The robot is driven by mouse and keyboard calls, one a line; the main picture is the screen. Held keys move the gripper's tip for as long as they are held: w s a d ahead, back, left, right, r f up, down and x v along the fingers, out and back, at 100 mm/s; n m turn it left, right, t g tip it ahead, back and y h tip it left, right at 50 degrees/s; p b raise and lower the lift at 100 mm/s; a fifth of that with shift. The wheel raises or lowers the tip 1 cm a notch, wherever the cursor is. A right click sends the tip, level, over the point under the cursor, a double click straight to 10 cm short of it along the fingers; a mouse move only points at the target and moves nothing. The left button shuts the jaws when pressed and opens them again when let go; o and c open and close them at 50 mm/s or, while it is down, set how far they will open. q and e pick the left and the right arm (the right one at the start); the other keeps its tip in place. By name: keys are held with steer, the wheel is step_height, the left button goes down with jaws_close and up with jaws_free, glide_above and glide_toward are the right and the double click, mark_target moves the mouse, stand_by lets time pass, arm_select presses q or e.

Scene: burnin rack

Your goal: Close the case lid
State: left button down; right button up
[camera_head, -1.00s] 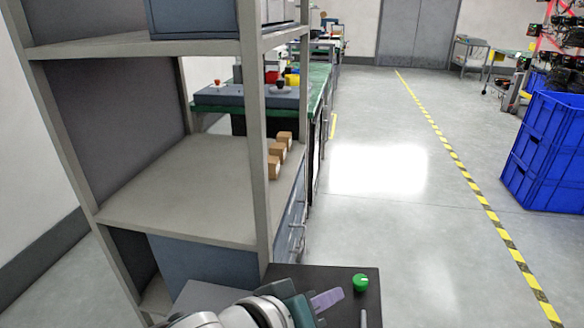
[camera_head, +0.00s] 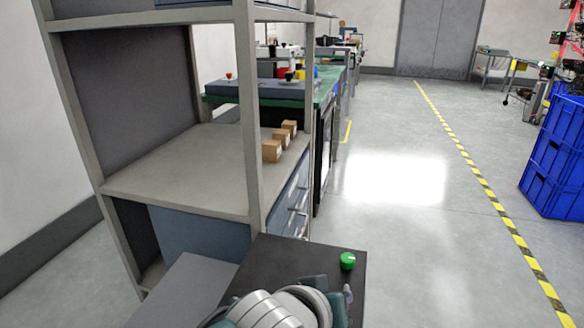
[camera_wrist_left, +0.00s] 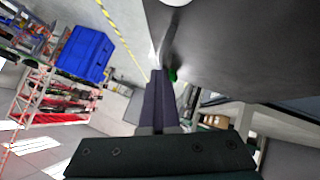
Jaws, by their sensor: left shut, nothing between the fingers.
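A dark flat top (camera_head: 305,262) with a round green knob (camera_head: 347,261) is at the bottom centre of the head view. A grey flat panel (camera_head: 185,290) lies against its left side. I cannot tell whether either is part of the case or its lid. My left gripper (camera_head: 348,294) is at the bottom of the head view, mostly hidden by my own wrist, near the green knob. In the left wrist view its purple fingers (camera_wrist_left: 160,98) are together and empty, beside a dark surface (camera_wrist_left: 235,50). The green knob shows partly behind them (camera_wrist_left: 173,74). My right gripper is not visible.
Blue crates (camera_head: 555,165) stand at the right. The floor (camera_head: 400,220) between is clear, with a yellow-black line.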

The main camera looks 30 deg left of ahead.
arm_select(q)
steer(key=shift+s+f, duration=0.2)
steer(key=shift+f, duration=0.1)
